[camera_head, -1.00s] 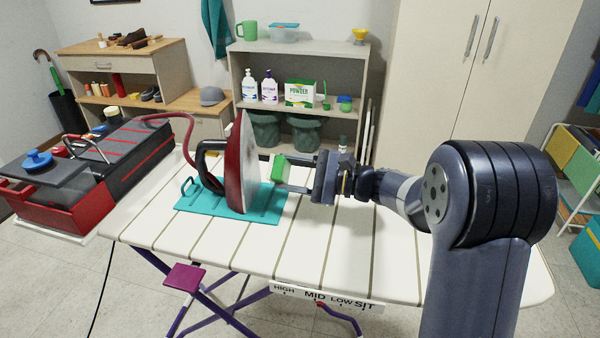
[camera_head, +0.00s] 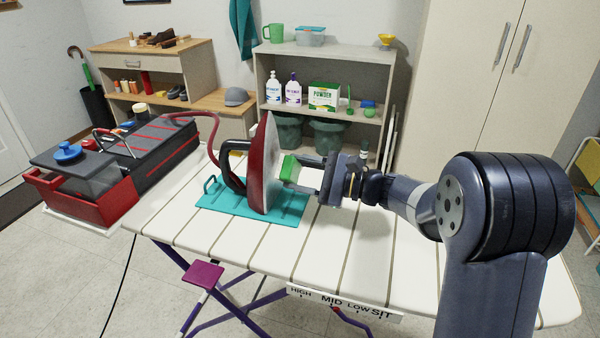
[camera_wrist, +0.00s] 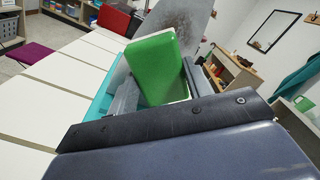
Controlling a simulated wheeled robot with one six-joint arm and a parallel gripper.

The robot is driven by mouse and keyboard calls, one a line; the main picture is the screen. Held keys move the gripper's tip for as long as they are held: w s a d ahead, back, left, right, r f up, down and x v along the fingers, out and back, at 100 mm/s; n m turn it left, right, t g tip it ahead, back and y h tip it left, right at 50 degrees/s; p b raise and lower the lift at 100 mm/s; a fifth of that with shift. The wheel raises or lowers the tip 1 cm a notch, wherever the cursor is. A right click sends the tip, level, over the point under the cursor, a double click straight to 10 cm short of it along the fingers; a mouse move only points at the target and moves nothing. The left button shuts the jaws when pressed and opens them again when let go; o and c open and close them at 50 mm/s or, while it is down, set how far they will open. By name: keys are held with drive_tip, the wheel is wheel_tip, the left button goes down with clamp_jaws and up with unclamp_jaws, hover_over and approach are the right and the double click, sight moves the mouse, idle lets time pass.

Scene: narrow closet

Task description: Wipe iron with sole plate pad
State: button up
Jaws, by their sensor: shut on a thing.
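The red iron (camera_head: 262,165) stands upright on its heel on a teal mat (camera_head: 228,205) on the ironing board. Its grey sole plate (camera_head: 274,160) faces right, toward my gripper. In the wrist view the sole plate (camera_wrist: 180,22) shows dark smudges. My gripper (camera_head: 302,174) is shut on the green pad (camera_head: 289,167) and points left at the sole plate. In the wrist view the pad (camera_wrist: 155,68) sits between the fingers, with a pale layer along its edge. The pad is close to the sole plate; I cannot tell whether they touch.
The ironing board (camera_head: 260,246) is clear in front of and right of the mat. A red and black steam station (camera_head: 120,160) stands at its left, with a hose to the iron. A shelf (camera_head: 345,60) with bottles and a powder box stands behind.

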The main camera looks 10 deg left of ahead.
sight(272, 138)
drive_tip(key=shift+w+a, duration=0.1)
drive_tip(key=shift+a, duration=0.9)
drive_tip(key=shift+d+r+p, duration=0.15)
drive_tip(key=shift+r+p, duration=1)
drive_tip(key=shift+r, duration=0.8)
drive_tip(key=shift+r+p, duration=1.15)
drive_tip(key=shift+r, duration=0.7)
drive_tip(key=shift+f, duration=0.1)
drive_tip(key=shift+f+b, duration=3.35)
drive_tip(key=shift+f, duration=0.4)
